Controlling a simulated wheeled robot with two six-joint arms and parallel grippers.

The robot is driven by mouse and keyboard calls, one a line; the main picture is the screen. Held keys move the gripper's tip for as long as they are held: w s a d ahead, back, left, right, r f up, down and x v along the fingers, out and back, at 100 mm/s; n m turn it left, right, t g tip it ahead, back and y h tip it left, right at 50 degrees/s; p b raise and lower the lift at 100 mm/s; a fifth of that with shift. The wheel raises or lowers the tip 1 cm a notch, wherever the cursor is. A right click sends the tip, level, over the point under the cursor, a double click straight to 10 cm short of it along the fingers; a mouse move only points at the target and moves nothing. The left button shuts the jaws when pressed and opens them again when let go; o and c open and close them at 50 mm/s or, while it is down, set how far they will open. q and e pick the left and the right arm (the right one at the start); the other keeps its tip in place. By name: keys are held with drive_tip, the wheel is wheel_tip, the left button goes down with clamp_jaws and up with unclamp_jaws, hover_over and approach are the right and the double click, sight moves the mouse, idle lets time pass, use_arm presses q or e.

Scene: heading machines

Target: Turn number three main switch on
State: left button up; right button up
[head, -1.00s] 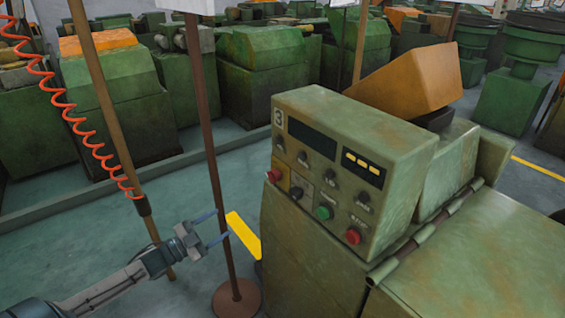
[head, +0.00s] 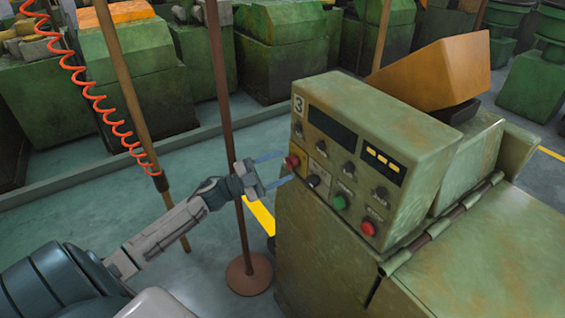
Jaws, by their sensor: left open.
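The machine marked 3 has a green control box (head: 395,130) with a sloped panel facing left. A red rotary knob on a yellow plate (head: 292,161) sits at the panel's left edge; its label is too small to read. My left gripper (head: 288,166) is open and empty. Its two thin fingers point at the panel, one above and one below the red knob in the picture. I cannot tell whether they touch it. A dark knob on a grey plate (head: 314,180) is just right of the lower finger. My right gripper is out of view.
A green button (head: 340,202) and a red button (head: 369,228) are lower on the panel. A brown post with a round base (head: 249,275) stands behind my left wrist. A wooden pole (head: 125,90) and a coiled red hose (head: 95,90) hang at left.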

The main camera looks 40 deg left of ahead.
use_arm(q)
drive_tip(key=shift+x, duration=0.75)
drive_tip(key=c, duration=1)
